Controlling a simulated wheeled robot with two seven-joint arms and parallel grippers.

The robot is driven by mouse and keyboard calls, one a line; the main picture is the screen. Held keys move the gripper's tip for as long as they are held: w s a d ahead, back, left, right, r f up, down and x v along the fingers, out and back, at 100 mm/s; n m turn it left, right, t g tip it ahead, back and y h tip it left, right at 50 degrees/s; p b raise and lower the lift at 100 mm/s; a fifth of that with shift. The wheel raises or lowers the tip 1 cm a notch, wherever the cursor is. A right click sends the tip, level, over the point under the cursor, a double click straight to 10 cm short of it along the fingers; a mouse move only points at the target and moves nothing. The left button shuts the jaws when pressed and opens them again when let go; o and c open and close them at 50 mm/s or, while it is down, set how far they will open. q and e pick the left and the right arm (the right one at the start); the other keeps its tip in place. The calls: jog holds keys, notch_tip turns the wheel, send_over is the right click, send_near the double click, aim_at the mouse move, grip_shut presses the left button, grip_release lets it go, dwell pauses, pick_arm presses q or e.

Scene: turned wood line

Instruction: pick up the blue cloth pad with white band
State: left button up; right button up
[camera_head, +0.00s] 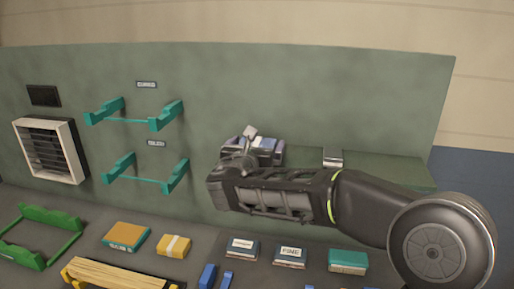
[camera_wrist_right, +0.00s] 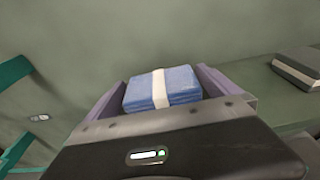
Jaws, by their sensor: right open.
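The blue cloth pad with white band (camera_wrist_right: 184,83) lies between the two purple-grey fingers of my right gripper (camera_wrist_right: 160,86) in the right wrist view. The fingers are open, one on each side of the pad; I cannot tell whether either touches it. In the head view the pad (camera_head: 267,144) shows partly behind my right gripper (camera_head: 252,146), at the left part of the green wall shelf (camera_head: 385,170). What lies under the pad is hidden. My left gripper is not in view.
A dark block with a light band (camera_head: 333,157) sits on the shelf to the right. Teal brackets (camera_head: 150,122) stick out from the panel at left. Below are an orange-and-teal block (camera_head: 126,236), a yellow banded block (camera_head: 174,245), dark labelled blocks (camera_head: 290,256) and a teal box (camera_head: 347,261).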

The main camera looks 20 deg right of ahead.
aim_at(257, 142)
jog(key=shift+c, duration=0.2)
jog(key=c, duration=1.2)
jog(key=shift+o, duration=0.2)
jog(key=shift+r, duration=0.15)
notch_tip(257, 142, up, 10)
jog(key=shift+f+b, duration=0.1)
jog(key=shift+b, duration=0.2)
